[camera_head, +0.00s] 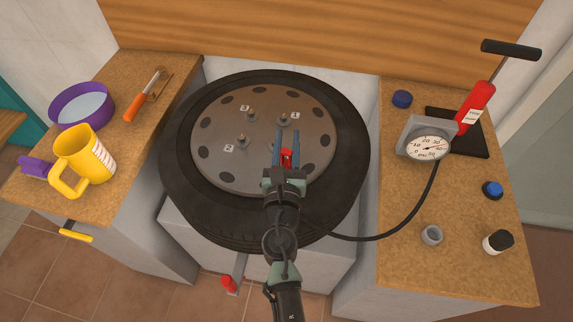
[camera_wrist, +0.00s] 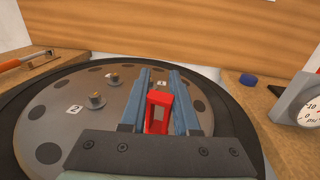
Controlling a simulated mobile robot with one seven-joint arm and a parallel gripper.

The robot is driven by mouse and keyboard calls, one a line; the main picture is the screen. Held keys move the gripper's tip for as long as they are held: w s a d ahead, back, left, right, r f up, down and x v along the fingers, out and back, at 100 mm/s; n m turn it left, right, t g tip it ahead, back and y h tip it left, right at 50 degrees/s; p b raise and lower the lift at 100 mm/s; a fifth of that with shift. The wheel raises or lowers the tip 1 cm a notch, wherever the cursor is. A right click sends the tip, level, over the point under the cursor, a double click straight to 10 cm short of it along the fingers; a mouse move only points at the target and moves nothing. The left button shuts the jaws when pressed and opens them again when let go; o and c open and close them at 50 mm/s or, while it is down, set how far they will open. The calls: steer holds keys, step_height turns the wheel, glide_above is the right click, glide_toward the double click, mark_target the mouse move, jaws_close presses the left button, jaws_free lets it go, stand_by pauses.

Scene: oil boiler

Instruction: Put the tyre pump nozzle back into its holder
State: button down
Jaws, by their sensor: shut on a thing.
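The red tyre pump nozzle (camera_head: 287,158) is between the blue-grey fingers of my gripper (camera_head: 287,135), above the front right part of the wheel. The wrist view shows the red nozzle (camera_wrist: 158,98) as a frame-like piece clasped between the fingers (camera_wrist: 159,74). The black hose (camera_head: 385,237) runs from the gauge (camera_head: 428,148) down over the right worktop edge and back towards my gripper; its end there is hidden. A short grey open cup (camera_head: 432,235) stands on the right worktop, empty as far as I see; it looks like the holder.
The black tyre (camera_head: 350,150) with its numbered hub plate lies below my gripper, studs standing up. The red pump (camera_head: 478,105) stands on the right worktop, with blue caps and a white bottle (camera_head: 497,242) nearby. A yellow jug (camera_head: 85,155) and purple bowl (camera_head: 105,104) are left.

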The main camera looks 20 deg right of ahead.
steer(key=shift+r, duration=0.1)
step_height(320, 180, up, 28)
steer(key=p, duration=2.3)
steer(key=s+d+f+n+t+y+b, duration=0.1)
steer(key=s+d+f+n+y+b, duration=0.1)
steer(key=s+d+f+b, duration=1.6)
steer(key=shift+s+d+f+y, duration=0.4)
steer(key=shift+s+d+f, duration=2.35)
steer(key=shift+s, duration=0.6)
steer(key=shift+a+f, duration=0.1)
steer(key=shift+a, duration=0.1)
step_height(320, 180, down, 5)
steer(key=b, duration=0.5)
steer(key=shift+b, duration=0.3)
